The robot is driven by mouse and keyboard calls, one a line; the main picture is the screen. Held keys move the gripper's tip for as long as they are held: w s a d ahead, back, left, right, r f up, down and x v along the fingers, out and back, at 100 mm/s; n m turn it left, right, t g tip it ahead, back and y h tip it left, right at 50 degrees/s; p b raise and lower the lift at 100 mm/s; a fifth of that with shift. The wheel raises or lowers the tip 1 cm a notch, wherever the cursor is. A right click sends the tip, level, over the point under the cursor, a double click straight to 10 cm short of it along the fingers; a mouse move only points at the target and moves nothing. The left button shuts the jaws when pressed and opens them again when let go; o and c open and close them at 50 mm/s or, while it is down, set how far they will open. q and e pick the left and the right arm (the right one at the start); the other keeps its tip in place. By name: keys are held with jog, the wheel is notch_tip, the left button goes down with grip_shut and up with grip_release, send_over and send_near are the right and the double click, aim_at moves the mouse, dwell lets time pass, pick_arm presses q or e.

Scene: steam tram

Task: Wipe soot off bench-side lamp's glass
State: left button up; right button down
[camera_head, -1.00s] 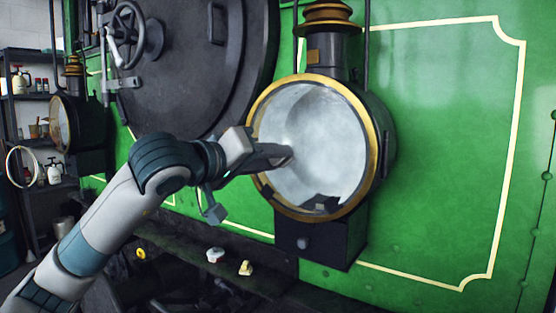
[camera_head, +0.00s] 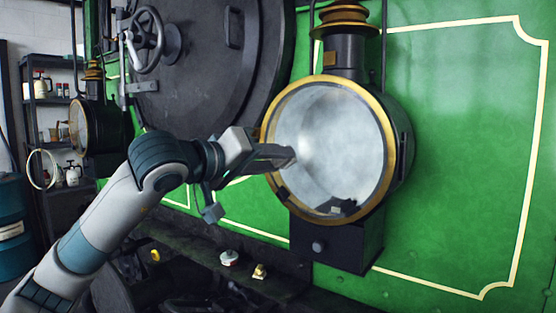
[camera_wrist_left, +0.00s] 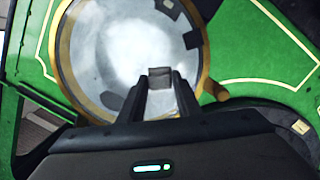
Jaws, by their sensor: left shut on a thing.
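The large lamp (camera_head: 391,160) has a round, hazy grey-white glass (camera_head: 340,150) in a brass rim and stands on the green front. Dark patches (camera_head: 342,207) show low in the glass; I cannot tell whether they are soot or parts behind it. My left gripper (camera_head: 288,157) is at the left part of this glass, inside the rim. In the left wrist view it is shut on a small grey pad-like block (camera_wrist_left: 160,78), close in front of the glass (camera_wrist_left: 115,55). Whether the block touches the glass is unclear. My right gripper is out of view.
A second brass-rimmed lamp (camera_head: 92,125) stands at the left. A round dark door (camera_head: 205,60) with a handwheel (camera_head: 148,40) is between the lamps. A ledge below holds a whitish knob-like thing (camera_head: 229,257) and a brass one (camera_head: 260,271). Shelves (camera_head: 45,105) stand behind.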

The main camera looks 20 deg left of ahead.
pick_arm(q)
jog(key=shift+d+f+b+v, duration=0.15)
jog(key=shift+b+v, duration=0.2)
jog(key=shift+v, duration=0.85)
jog(key=shift+d+f+b+v, duration=0.1)
jog(key=shift+b+v, duration=0.25)
jog(key=shift+v, duration=0.8)
jog(key=shift+s, duration=0.15)
jog(key=b+v, duration=0.1)
jog(key=v, duration=0.2)
jog(key=shift+d+f, duration=0.15)
jog(key=shift+f, duration=0.05)
jog(key=x, duration=0.7)
jog(key=shift+a+r, duration=0.3)
jog(key=shift+r, duration=0.05)
jog(key=shift+x, duration=1.1)
jog(key=shift+a+r, duration=0.1)
jog(key=shift+r, duration=0.05)
